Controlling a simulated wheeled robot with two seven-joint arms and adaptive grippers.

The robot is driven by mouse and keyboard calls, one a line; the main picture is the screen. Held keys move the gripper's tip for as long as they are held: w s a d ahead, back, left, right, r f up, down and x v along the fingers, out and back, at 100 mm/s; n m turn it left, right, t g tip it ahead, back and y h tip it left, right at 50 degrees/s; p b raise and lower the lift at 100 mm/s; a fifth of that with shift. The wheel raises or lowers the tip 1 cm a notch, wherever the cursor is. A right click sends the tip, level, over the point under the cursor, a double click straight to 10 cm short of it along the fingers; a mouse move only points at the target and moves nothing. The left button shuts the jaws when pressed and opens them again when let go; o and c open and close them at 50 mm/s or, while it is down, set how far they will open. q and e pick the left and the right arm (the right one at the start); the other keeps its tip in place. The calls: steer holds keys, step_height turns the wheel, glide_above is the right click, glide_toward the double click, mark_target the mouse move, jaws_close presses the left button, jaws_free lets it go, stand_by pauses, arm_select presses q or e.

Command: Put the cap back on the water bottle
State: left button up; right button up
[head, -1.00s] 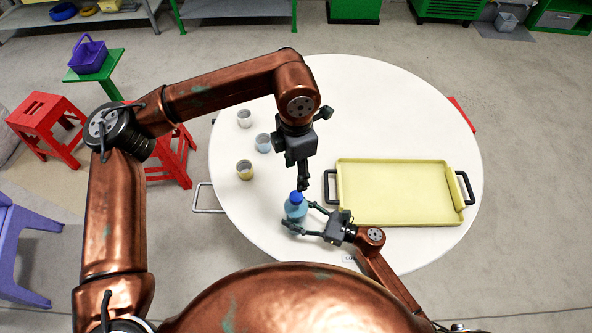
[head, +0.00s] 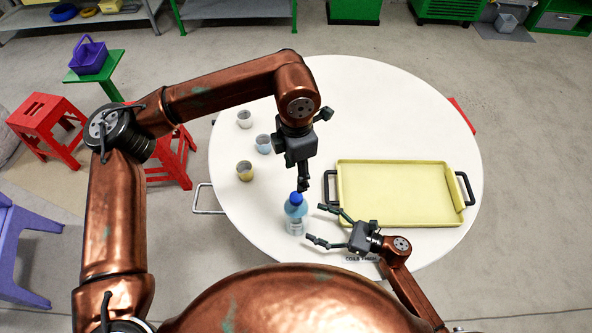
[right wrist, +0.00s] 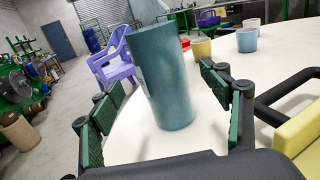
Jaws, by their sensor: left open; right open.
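The water bottle (head: 295,221) stands upright on the white round table, left of the tray. The blue cap (head: 296,198) shows at the bottle's top; from this angle I cannot tell how it is seated. My left gripper (head: 303,187) points down, open, with its fingertips right by the cap, partly overlapping it in view. My right gripper (head: 316,223) is open and empty, to the right of the bottle and apart from it. In the right wrist view the bottle (right wrist: 168,85) is a teal cylinder between and beyond the open fingers (right wrist: 160,98); no cap is clear there.
A yellow tray (head: 395,217) with black handles lies on the right of the table (head: 270,88). Three small cups, white (head: 244,119), blue (head: 263,143) and yellow (head: 244,171), stand on the left. The table's back is clear.

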steer(key=v, duration=0.3)
steer(key=shift+s+d, duration=0.15)
steer(key=shift+d, duration=0.2)
steer(key=shift+r, duration=0.1)
